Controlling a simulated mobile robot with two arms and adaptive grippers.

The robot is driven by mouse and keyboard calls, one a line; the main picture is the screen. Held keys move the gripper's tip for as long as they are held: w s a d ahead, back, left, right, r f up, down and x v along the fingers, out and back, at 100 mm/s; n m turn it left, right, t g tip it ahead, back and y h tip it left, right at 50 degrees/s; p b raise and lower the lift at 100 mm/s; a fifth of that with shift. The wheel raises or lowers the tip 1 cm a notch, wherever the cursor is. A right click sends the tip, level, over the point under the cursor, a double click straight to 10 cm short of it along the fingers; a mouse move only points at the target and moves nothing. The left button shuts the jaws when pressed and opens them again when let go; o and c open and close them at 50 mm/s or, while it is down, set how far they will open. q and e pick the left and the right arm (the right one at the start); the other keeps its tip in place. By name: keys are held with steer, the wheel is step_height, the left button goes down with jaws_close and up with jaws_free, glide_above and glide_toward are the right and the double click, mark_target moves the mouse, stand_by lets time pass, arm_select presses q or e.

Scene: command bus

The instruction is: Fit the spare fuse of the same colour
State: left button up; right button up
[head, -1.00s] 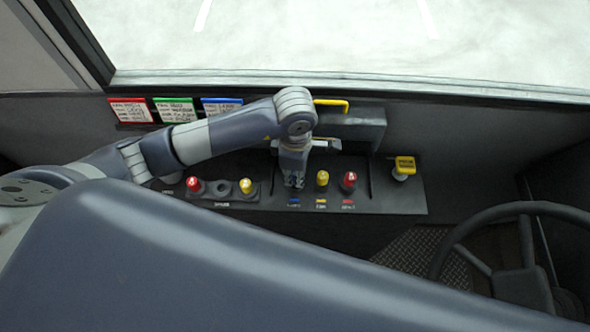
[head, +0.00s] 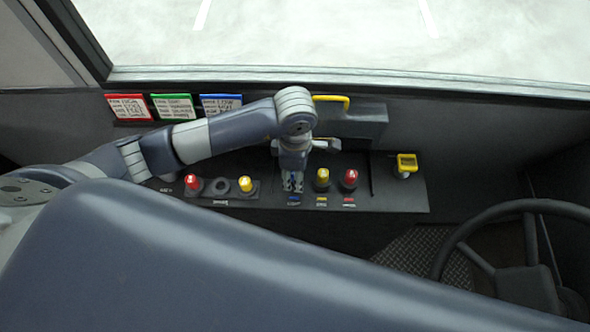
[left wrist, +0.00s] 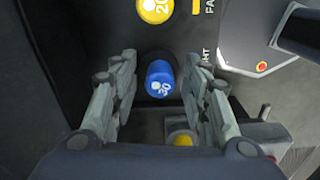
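A blue fuse (left wrist: 160,78) marked 30 stands between the spread fingers of my left gripper (left wrist: 160,72), with gaps on both sides. In the head view my left gripper (head: 293,184) points down over the blue-labelled place, and blue shows between its fingers. A yellow fuse (head: 322,178) and a red fuse (head: 349,179) stand to its right. Left of it, a holder has a red fuse (head: 193,184), an empty dark socket (head: 221,186) and a yellow fuse (head: 246,185). My right gripper is not in view.
A box with a yellow handle (head: 331,101) stands behind my gripper. A yellow knob (head: 405,164) is at the panel's right end. Red, green and blue framed cards (head: 174,107) hang on the wall. A steering wheel (head: 520,260) is at the right.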

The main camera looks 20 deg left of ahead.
arm_select(q)
step_height(320, 180, up, 12)
stand_by(0.7)
steer(key=shift+s, duration=0.1)
stand_by(0.4)
